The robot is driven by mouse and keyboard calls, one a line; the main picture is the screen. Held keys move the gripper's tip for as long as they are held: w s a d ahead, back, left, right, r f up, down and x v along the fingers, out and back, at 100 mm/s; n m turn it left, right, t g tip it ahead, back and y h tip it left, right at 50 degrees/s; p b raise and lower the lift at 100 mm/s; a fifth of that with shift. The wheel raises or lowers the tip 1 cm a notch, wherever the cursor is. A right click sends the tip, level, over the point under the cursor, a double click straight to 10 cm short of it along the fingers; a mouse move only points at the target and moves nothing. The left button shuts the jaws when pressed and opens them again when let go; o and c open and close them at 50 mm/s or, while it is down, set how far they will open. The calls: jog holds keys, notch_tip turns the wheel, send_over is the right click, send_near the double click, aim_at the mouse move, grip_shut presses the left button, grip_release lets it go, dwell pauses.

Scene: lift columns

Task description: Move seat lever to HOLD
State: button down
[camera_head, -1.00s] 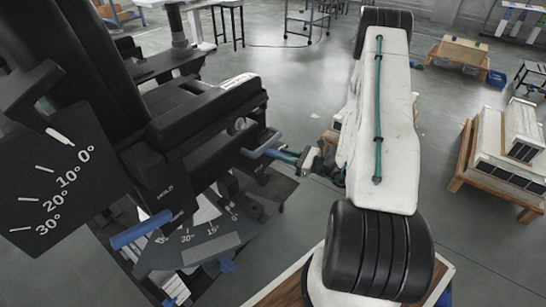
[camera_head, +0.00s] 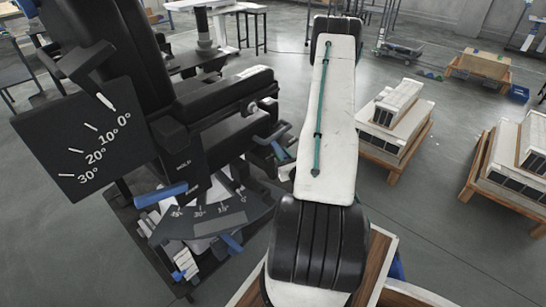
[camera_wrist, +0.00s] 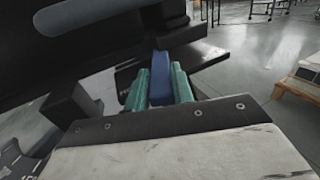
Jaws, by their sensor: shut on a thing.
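The black seat unit (camera_head: 215,104) fills the left of the head view, with a "HOLD" label (camera_head: 183,165) on its side panel. A blue-gripped lever (camera_head: 279,149) projects from the seat's right side, beside my white forearm. In the wrist view, my gripper (camera_wrist: 163,80) has its green fingers on both sides of a blue grip (camera_wrist: 161,84) and is shut on it. The fingers are mostly hidden behind my arm in the head view. I cannot tell which marked position this lever is at.
Another blue handle (camera_head: 161,195) and a lower blue handle (camera_head: 232,243) stick out near a dark angle scale (camera_head: 212,214). A tilt dial (camera_head: 85,140) hangs at left. Pallets with white boxes (camera_head: 394,118) stand to the right. Grey floor between is open.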

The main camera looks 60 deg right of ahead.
dwell(0.4)
jog(key=c, duration=1.2)
grip_release()
jog(key=shift+w, duration=0.1)
